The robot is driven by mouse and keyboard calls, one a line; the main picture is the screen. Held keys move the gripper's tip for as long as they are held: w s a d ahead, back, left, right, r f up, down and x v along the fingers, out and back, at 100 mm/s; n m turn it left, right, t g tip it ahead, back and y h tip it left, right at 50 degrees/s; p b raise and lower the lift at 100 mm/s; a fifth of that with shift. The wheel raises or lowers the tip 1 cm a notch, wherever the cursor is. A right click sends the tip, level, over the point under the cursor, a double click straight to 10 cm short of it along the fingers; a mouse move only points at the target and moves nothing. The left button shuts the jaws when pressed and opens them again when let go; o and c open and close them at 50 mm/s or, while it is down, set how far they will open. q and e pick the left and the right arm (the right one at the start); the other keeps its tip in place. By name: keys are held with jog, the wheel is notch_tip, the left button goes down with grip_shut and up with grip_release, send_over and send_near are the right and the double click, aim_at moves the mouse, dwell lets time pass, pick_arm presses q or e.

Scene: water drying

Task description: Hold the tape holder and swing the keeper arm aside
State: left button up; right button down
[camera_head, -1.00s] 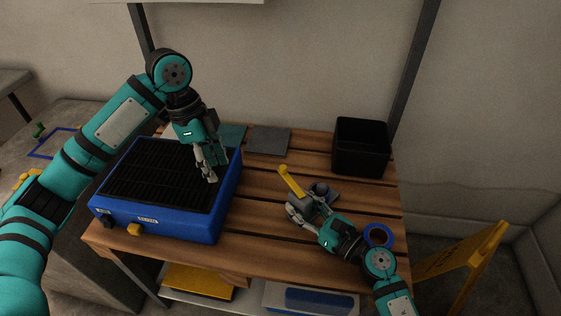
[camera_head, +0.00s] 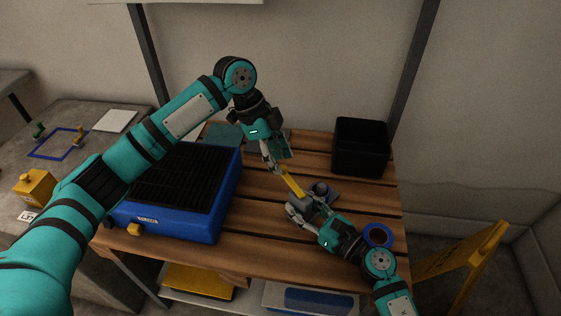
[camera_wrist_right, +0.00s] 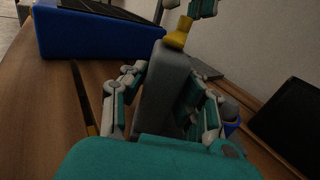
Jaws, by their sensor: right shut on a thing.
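The tape holder is a grey body on the table, also seen in the right wrist view (camera_wrist_right: 165,92). Its yellow keeper arm (camera_head: 292,182) sticks up and leans to the back left; it also shows in the right wrist view (camera_wrist_right: 180,34). My right gripper (camera_head: 297,207) is shut on the grey body, one finger on each side. My left gripper (camera_head: 279,165) is at the upper end of the keeper arm. Its fingers partly hide that end, so I cannot tell whether they are closed on it.
A blue box with a black grille (camera_head: 185,222) stands at the left of the slatted table. A black bin (camera_head: 361,148) is at the back right. A blue ring (camera_head: 389,240) lies beside my right wrist. Bare slats (camera_head: 250,215) lie between the blue box and the holder.

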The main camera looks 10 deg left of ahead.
pick_arm(q)
jog(key=shift+x, duration=0.85)
jog(key=shift+c, duration=0.5)
grip_shut()
jog(key=shift+a, duration=0.1)
